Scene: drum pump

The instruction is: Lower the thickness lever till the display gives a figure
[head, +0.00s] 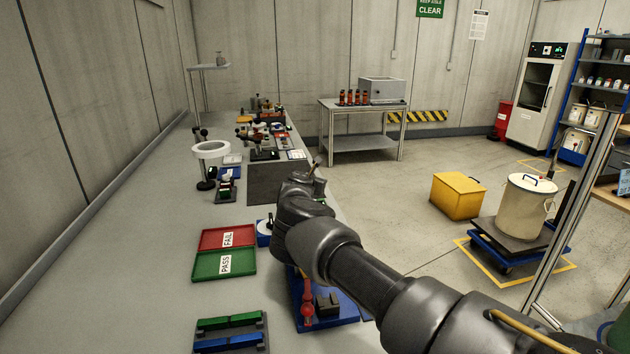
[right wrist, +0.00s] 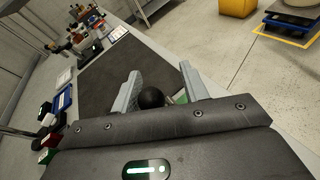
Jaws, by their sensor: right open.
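A black ball knob (right wrist: 151,97), which looks like the end of the lever, shows between the fingers of my right gripper in the right wrist view. My right gripper (right wrist: 160,76) is open, its two pale grey fingers apart on either side of the knob; I cannot tell whether either touches it. A bit of green (right wrist: 182,98) shows beside the knob. In the head view my right gripper (head: 309,178) is over the bench's right edge and hides the lever. No display figure can be read. My left gripper is not in view.
On the bench (head: 130,270) lie a red FAIL tray (head: 213,238), a green PASS tray (head: 213,266), a blue fixture with a red handle (head: 307,305) and a dark mat (head: 262,185). A ring lamp (head: 210,150) stands farther back. The bench's left side is clear.

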